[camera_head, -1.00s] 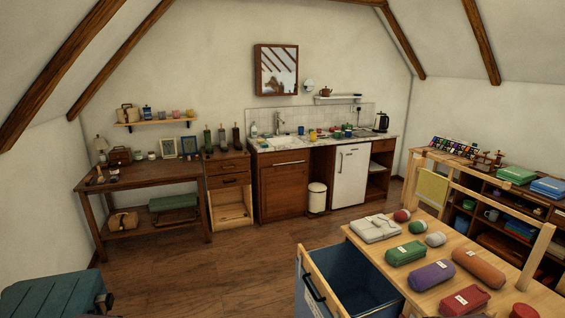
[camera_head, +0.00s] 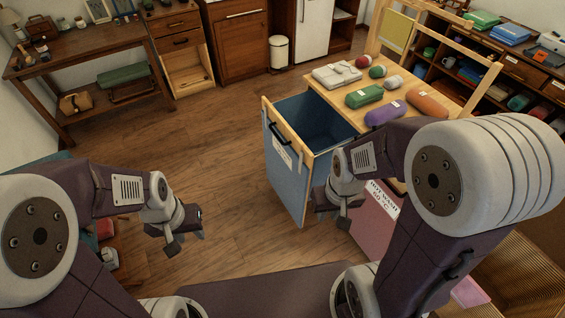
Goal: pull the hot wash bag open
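The hot wash bag (camera_head: 369,228) is pink-red with a white label (camera_head: 382,200) reading "HOT WASH" and stands at the lower right, under the wooden-topped unit. My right arm covers much of it, and its handle is hidden. My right gripper (camera_head: 332,212) is in front of it, at its left edge in the picture; whether they touch is unclear. My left gripper (camera_head: 185,233) hangs over the floor at the left, away from the bag. Both grippers point down and hold nothing that I can see; their finger gaps are too small to judge.
A blue bag (camera_head: 288,172) beside the hot wash bag is pulled out, its dark handle on the front. Several rolled bundles, one green (camera_head: 364,96), lie on the wooden top (camera_head: 330,83). The wooden floor (camera_head: 230,200) between my arms is clear.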

